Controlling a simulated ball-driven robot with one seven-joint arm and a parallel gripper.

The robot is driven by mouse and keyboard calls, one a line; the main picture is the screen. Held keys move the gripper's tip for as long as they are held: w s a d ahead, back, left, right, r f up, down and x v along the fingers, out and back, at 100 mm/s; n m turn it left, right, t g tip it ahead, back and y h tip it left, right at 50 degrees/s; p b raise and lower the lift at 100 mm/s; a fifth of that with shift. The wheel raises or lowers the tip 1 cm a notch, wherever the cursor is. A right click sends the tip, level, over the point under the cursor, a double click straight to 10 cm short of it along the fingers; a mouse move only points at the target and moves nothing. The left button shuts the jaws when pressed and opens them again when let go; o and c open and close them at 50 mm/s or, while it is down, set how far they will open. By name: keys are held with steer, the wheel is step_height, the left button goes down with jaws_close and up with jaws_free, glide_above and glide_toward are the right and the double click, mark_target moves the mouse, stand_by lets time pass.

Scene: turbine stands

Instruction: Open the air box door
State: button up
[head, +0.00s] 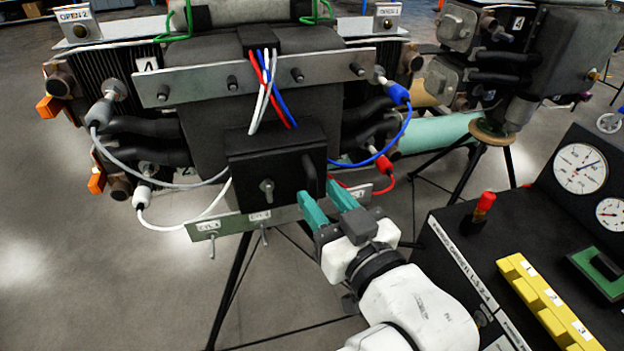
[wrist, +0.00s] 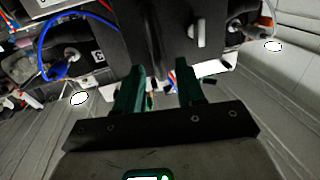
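The air box (head: 248,168) is a black box at the middle of the turbine stand in the head view. Its front door looks shut. A grey latch knob (head: 267,191) sits on the door, and a dark handle (head: 309,180) stands near its right edge. The latch also shows in the wrist view (wrist: 197,29). My gripper (head: 327,200) is at the box's lower right, close to the handle. Its two teal fingers are apart in the wrist view (wrist: 158,82), with a clear gap between them. I cannot tell whether a finger touches the handle.
Red, white and blue cables (head: 270,88) enter the box top. A blue cable (head: 399,136) and a red one (head: 388,183) loop at its right. A metal strip (head: 228,224) runs below. A black console (head: 505,238) with gauges and a yellow block (head: 545,300) stands at right.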

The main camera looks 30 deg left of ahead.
mark_target(315, 189)
steer(key=shift+x, duration=1.95)
steer(key=shift+c, duration=0.2)
jaws_close()
